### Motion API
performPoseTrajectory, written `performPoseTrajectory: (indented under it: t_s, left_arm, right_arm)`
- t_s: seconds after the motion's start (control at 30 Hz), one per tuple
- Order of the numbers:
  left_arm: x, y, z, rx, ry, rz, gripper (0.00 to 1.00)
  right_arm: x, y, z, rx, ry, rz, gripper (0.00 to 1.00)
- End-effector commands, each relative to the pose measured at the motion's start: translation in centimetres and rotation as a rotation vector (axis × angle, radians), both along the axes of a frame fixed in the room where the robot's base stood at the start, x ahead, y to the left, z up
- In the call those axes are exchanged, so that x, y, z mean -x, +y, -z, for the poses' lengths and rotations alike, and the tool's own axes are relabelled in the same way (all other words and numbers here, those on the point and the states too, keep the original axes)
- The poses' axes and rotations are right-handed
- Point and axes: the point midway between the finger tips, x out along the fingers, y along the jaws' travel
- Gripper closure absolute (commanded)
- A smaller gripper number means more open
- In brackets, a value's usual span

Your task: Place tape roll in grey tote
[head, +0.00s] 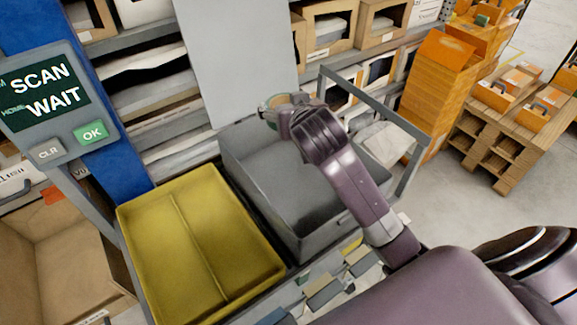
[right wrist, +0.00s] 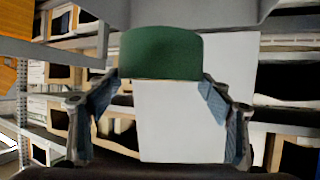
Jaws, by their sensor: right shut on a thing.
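The tape roll, a dark green rounded thing (right wrist: 160,52), sits between the two fingers of my right gripper (right wrist: 162,78), which is shut on it. In the head view my right gripper (head: 273,112) is at the far edge of the grey tote (head: 322,236), with a bit of the roll showing greenish beyond the wrist. The tote is open and its visible inside looks empty; my right arm covers part of it. I cannot tell whether the roll is over the tote or just past its far wall. My left gripper is not in view.
A yellow tote (head: 195,250) stands left of the grey one on the cart. A scan screen (head: 48,92) is at the upper left. A grey panel (head: 238,60) rises behind the grey tote, before loaded racks. A wooden pallet (head: 500,135) with orange boxes stands at the right.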

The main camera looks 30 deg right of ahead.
Motion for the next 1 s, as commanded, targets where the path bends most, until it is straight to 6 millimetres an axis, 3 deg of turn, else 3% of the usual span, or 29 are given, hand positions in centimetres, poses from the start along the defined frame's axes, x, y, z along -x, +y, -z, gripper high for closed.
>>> performPoseTrajectory:
  t_s: [0.1,0.23,0.43,0.63,1.0]
  left_arm:
    - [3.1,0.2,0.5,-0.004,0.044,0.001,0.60]
    - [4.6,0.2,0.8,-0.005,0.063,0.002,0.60]
    - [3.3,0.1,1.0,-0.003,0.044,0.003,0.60]
    - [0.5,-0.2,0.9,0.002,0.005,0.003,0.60]
    - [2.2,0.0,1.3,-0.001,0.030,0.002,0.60]
  right_arm:
    - [0.1,-0.1,3.6,0.002,0.010,0.000,0.54]
    - [0.2,-0.1,7.1,0.003,0.009,0.000,0.54]
    - [0.1,-0.1,11.9,0.003,0.007,0.000,0.54]
    - [0.1,0.0,14.1,0.002,0.002,0.000,0.54]
    - [0.1,0.0,18.4,0.001,0.002,-0.002,0.54]
